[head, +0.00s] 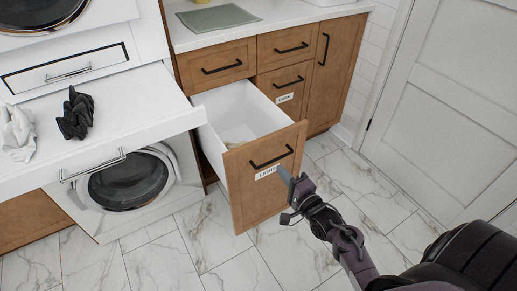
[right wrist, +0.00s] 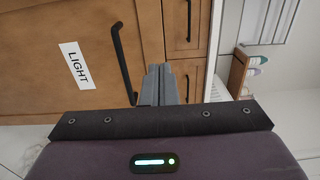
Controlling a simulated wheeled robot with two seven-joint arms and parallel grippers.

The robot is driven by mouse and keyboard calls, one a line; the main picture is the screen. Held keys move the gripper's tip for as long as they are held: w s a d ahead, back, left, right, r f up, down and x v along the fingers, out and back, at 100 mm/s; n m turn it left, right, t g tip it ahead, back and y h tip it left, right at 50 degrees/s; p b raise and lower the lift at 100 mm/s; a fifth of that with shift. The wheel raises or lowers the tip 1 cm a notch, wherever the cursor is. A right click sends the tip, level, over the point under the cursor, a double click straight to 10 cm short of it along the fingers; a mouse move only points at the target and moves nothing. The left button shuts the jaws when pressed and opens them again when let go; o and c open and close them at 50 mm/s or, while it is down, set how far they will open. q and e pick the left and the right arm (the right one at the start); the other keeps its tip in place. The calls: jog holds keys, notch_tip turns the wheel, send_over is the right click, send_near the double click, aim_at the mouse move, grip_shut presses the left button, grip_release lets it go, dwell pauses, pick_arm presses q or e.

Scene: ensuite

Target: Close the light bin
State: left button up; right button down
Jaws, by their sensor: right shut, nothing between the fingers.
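The light bin (head: 245,190) is a wooden pull-out drawer with a white inner box, standing well open from the cabinet. Its front carries a "LIGHT" label (head: 265,172) and a black bar handle (head: 271,158). Something pale lies inside the bin. My right gripper (head: 286,176) is shut and empty, close to the bin's front just right of the label and below the handle. In the right wrist view, the shut fingers (right wrist: 158,82) point at the front beside the handle (right wrist: 121,62); I cannot tell whether they touch it. My left gripper is not in view.
The dark bin (head: 286,98) beside it is shut. A white pull-out shelf (head: 110,110) holds a dark cloth (head: 75,113) and a white cloth (head: 17,133) above a washer (head: 130,182). The marble floor (head: 210,250) is clear. A white door (head: 450,110) stands at the right.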

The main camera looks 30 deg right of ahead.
aim_at(258, 144)
jog(key=w, duration=0.3)
jog(key=w+b, duration=0.1)
jog(key=w, duration=0.7)
jog(key=shift+a+f, duration=0.1)
jog(key=shift+a, duration=0.3)
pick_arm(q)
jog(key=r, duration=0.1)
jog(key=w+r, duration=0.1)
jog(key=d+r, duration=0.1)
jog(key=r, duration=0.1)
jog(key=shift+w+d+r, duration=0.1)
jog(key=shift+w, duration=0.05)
pick_arm(e)
jog(key=shift+w, duration=0.1)
jog(key=shift+w, duration=0.1)
